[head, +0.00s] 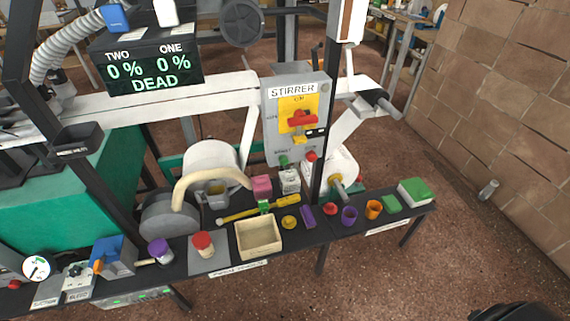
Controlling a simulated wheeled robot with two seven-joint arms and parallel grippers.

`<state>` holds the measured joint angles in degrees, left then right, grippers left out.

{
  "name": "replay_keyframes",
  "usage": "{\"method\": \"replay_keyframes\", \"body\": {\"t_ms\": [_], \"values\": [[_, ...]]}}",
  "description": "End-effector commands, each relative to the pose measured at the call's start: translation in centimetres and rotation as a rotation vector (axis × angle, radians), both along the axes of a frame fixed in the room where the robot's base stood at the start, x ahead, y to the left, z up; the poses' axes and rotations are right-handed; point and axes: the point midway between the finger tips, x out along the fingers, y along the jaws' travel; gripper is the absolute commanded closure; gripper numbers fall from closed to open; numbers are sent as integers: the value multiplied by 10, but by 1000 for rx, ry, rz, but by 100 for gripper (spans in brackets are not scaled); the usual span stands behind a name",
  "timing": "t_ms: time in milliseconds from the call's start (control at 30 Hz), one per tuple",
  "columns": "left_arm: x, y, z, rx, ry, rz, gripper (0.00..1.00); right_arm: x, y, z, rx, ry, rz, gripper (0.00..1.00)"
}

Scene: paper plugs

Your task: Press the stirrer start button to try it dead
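The grey stirrer box (270,125) stands on a post at the middle of the head view, labelled STIRRER. Its yellow plate carries a red switch handle (302,119), which looks roughly level; small dark-and-white tags hang beside it. Below are a green button (283,161) at the left and a red button (311,156) at the right. Small lettering above the buttons is too blurred to read. A black display (150,62) reads TWO 0 %, ONE 0 % and DEAD. Neither gripper can be made out; a dark rounded shape at the bottom right edge may be part of me.
A dark narrow bench (290,245) runs below the box with a wooden tray (258,237), a yellow-handled tool (275,205), several coloured cups and plugs, and a green block (415,190). A dark post (325,150) stands just right of the buttons. Floor in front is clear.

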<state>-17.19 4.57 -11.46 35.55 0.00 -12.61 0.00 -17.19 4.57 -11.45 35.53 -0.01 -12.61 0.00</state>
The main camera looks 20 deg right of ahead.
Motion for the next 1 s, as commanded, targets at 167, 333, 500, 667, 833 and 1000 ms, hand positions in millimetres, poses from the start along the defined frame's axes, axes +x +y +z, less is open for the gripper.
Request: {"method": "replay_keyframes", "body": {"t_ms": [167, 333, 500, 667, 833, 1000], "values": [[0, 0, 0, 0, 0, 0, 50, 0, 0, 0, 0, 0, 0, 92], [0, 0, 0, 0, 0, 0, 50, 0, 0, 0, 0, 0, 0, 100], [0, 0, 0, 0, 0, 0, 50, 0, 0, 0, 0, 0, 0, 100], [0, 0, 0, 0, 0, 0, 50, 0, 0, 0, 0, 0, 0, 100], [0, 0, 0, 0, 0, 0, 50, 0, 0, 0, 0, 0, 0, 100], [0, 0, 0, 0, 0, 0, 50, 0, 0, 0, 0, 0, 0, 100]]}}
